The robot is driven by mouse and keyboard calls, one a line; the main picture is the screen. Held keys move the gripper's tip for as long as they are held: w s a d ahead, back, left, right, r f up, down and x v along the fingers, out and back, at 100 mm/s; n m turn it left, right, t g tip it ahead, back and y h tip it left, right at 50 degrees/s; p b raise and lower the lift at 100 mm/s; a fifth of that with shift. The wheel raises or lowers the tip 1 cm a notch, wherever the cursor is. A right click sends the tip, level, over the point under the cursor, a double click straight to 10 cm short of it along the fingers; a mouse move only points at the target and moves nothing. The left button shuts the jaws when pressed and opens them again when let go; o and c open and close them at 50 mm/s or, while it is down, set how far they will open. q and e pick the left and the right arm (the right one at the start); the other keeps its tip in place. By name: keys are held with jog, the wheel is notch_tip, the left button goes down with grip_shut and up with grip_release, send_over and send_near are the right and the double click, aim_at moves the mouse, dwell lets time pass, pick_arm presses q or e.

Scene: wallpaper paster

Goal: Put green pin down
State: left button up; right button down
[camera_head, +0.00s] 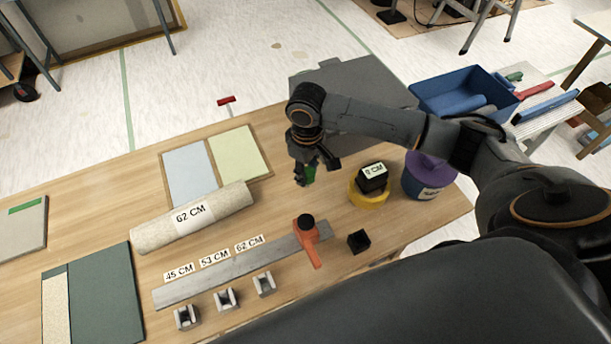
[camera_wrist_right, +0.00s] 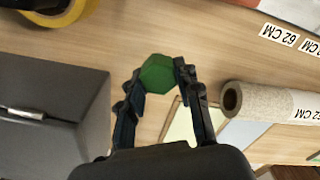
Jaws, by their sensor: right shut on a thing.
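The green pin (camera_head: 309,172) shows as a small green piece between the fingers of my right gripper (camera_head: 316,172). In the right wrist view the green pin (camera_wrist_right: 157,73) is a green six-sided end between the two fingertips of the right gripper (camera_wrist_right: 160,85). The gripper is shut on it and points down over the wooden table (camera_head: 270,212). I cannot tell how far the pin is above the wood. My left gripper is not in view.
A grey ruler (camera_head: 225,278) with an orange handle (camera_head: 308,245) lies nearer. A grey case (camera_head: 345,85) is behind.

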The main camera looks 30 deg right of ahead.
jog(key=shift+w+f, duration=0.3)
jog(key=shift+f, duration=0.3)
notch_tip(320, 180, down, 2)
jog(key=shift+f, duration=0.15)
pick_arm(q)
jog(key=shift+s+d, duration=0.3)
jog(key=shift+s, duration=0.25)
pick_arm(e)
jog(key=shift+f, duration=0.1)
jog(key=shift+f, duration=0.1)
jog(key=c, duration=0.9)
grip_release()
jog(key=shift+c, duration=0.2)
notch_tip(320, 180, up, 12)
jog(key=shift+r, duration=0.15)
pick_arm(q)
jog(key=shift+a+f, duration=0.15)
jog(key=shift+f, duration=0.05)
